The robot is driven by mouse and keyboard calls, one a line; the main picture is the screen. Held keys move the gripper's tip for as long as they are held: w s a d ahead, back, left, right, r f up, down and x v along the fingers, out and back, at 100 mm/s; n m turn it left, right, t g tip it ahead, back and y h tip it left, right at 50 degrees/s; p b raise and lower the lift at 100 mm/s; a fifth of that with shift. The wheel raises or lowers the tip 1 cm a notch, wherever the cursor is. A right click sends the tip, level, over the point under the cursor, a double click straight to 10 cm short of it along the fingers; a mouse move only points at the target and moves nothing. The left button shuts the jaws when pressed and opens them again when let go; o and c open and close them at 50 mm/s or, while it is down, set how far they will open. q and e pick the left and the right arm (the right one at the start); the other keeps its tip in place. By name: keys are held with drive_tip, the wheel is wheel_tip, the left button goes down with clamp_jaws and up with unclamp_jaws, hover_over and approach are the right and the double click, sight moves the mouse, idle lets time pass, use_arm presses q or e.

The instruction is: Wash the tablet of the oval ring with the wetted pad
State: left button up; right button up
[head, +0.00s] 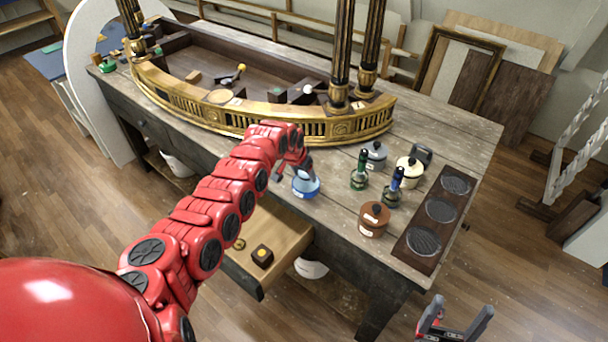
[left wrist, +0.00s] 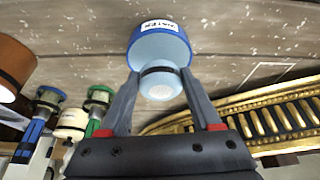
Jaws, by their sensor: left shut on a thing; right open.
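A blue pot (head: 306,186) with a white label stands near the front edge of the table. In the left wrist view the blue pot (left wrist: 160,42) reads WATER and has a pale knob with a dark band. My left gripper (head: 304,168) is at its top, its fingers shut on the knob. I cannot tell whether the pot is lifted. My right gripper (head: 456,322) is open and empty, low at the right, away from the table. A small gold ring (head: 239,244) lies in the open drawer; I cannot tell if it is oval. I cannot make out a pad.
A brown pot (head: 374,219), grey pot (head: 373,155), cream pot (head: 409,171), green-handled tool (head: 360,170) and blue-handled tool (head: 394,188) stand right of the blue pot. A dark three-dish board (head: 434,218) lies further right. The open drawer (head: 284,240) juts out in front. The gilt rail (head: 240,117) curves behind.

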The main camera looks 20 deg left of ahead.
use_arm(q)
drive_tip(key=shift+r+p, duration=1.25)
drive_tip(key=shift+r, duration=1.2)
